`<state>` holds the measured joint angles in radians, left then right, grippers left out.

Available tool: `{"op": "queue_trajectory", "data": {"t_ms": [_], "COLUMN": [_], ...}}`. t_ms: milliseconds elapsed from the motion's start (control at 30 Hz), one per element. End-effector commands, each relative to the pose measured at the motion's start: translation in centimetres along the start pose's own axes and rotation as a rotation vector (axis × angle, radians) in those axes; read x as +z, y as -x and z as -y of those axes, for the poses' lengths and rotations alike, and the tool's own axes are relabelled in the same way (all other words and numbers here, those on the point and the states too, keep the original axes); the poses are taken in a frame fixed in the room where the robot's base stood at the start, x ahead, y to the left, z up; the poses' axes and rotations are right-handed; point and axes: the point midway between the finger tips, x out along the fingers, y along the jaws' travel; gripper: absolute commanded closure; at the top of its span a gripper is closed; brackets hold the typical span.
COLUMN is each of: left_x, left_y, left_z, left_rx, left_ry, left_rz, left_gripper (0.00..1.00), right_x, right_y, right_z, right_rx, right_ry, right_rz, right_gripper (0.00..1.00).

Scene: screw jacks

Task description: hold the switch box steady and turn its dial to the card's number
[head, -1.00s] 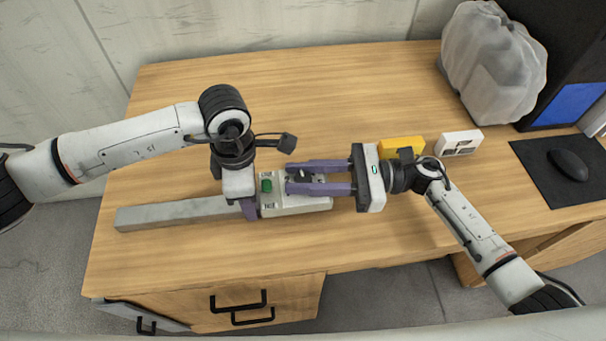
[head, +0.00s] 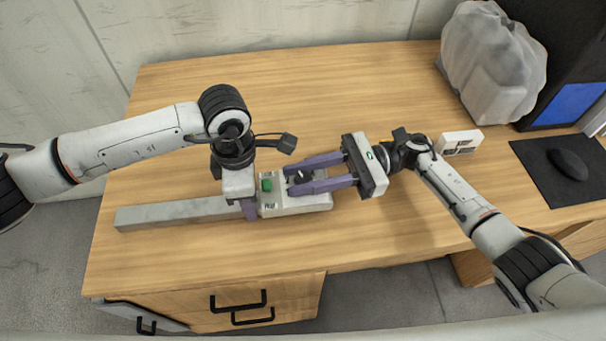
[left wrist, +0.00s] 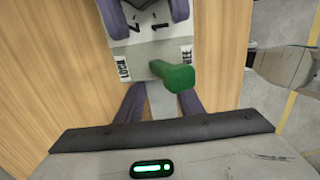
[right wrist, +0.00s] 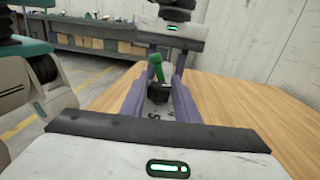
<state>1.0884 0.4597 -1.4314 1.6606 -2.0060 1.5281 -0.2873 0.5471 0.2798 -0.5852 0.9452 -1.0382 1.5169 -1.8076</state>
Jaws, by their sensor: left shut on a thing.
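The pale switch box (head: 320,204) lies on the desk with a green lever (head: 267,185) on top. It also shows in the left wrist view (left wrist: 150,52), with LOCK and FREE labels. A grey bar (head: 180,213) runs left from it. My left gripper (head: 249,207) is shut around the grey bar where it meets the box. My right gripper (head: 299,175) has its fingers on either side of the black dial (right wrist: 158,92); I cannot tell whether they press on it. A mark like a 5 shows near the dial in the right wrist view. The card's number is not readable.
A small white block with dark markings (head: 460,142) stands right of my right wrist. A grey bag (head: 494,65), a dark computer case (head: 565,60) and a mouse (head: 568,164) on a black mat are farther right. The desk (head: 300,90) is clear behind the arms.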

Motion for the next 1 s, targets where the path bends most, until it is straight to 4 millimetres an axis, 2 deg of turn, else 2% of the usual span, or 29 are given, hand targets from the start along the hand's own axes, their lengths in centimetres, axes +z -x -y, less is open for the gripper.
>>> {"op": "queue_trajectory", "data": {"t_ms": [33,100,467,567,900,1000], "left_x": [0.1,0.1,0.1,0.1,0.1,0.1], "left_y": [0.1,0.1,0.1,0.1,0.1,0.1], "left_z": [0.0,0.0,0.0,-0.1,-0.1,-0.1], "left_rx": [0.001,0.001,0.001,0.001,0.002,0.002], "left_ry": [-0.002,-0.002,0.0,0.0,0.001,0.001], "left_rz": [0.003,0.003,0.003,0.003,0.003,0.003], "left_gripper": [1.0,1.0,1.0,1.0,1.0,1.0], "right_x": [-0.1,0.0,0.0,0.0,0.0,0.0], "right_y": [0.1,0.1,0.6,1.8,9.1,10.6], "right_z": [0.0,0.0,0.1,0.1,0.1,0.1], "right_rx": [-0.001,-0.001,-0.003,-0.004,-0.005,-0.004], "right_ry": [-0.002,-0.001,-0.001,-0.001,-0.002,-0.002], "right_rz": [-0.001,-0.001,0.0,0.0,-0.002,-0.002], "right_gripper": [0.63,0.54,0.54,0.54,0.54,0.54]}}
